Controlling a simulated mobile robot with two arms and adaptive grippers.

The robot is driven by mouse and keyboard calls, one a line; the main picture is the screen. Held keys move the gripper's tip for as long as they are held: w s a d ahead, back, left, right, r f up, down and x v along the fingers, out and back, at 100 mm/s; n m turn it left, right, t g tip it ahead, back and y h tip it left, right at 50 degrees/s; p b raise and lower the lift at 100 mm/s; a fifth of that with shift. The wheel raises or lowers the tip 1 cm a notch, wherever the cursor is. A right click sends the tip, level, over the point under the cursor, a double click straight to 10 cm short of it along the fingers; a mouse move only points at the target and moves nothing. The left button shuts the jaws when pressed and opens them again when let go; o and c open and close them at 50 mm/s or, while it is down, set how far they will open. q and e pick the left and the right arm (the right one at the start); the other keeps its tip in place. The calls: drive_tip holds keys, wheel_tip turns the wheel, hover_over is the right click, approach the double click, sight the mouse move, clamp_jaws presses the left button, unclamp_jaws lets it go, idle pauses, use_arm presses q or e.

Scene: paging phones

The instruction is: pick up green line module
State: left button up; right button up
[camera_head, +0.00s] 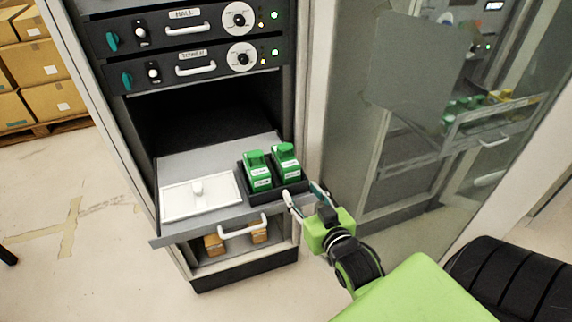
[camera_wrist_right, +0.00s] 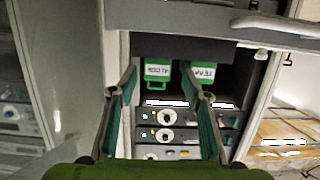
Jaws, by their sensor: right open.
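Two green line modules stand side by side in a black holder (camera_head: 246,183) on a pulled-out grey shelf. They are the left module (camera_head: 258,170) and the right module (camera_head: 286,163), each with a white label. In the right wrist view they appear upside down, one module (camera_wrist_right: 158,72) with a handle loop and the other (camera_wrist_right: 200,74) beside it. My right gripper (camera_head: 303,194) is open and empty, just in front of the shelf's right end and apart from both modules. My left gripper is not in view.
A white lidded panel (camera_head: 200,194) lies on the shelf (camera_head: 225,152) left of the holder. Rack units (camera_head: 195,66) with dials and handles sit above. A glass door (camera_head: 400,110) stands close at the right. Cardboard boxes (camera_head: 32,62) are stacked far left.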

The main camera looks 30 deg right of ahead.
sight(293, 171)
drive_tip(key=w, duration=0.2)
drive_tip(key=w+d+p, duration=0.1)
drive_tip(key=w, duration=0.2)
drive_tip(key=w+d+r, duration=0.1)
drive_tip(key=w, duration=0.2)
drive_tip(key=shift+d+p, duration=0.1)
drive_tip(key=shift+p, duration=0.2)
drive_tip(key=shift+w+d+r+t+p, duration=0.15)
drive_tip(key=shift+w+t+p, duration=0.15)
drive_tip(key=shift+w, duration=0.15)
drive_tip(key=x, duration=0.1)
drive_tip(key=p+x, duration=0.1)
drive_tip(key=x, duration=0.1)
drive_tip(key=shift+w+r, duration=0.15)
drive_tip(key=shift+w, duration=0.1)
drive_tip(key=shift+w+d+f, duration=0.2)
drive_tip(key=shift+w, duration=0.3)
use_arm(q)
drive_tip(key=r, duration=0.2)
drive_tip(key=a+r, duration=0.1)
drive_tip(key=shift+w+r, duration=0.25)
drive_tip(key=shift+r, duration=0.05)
use_arm(e)
drive_tip(key=c, duration=1.1)
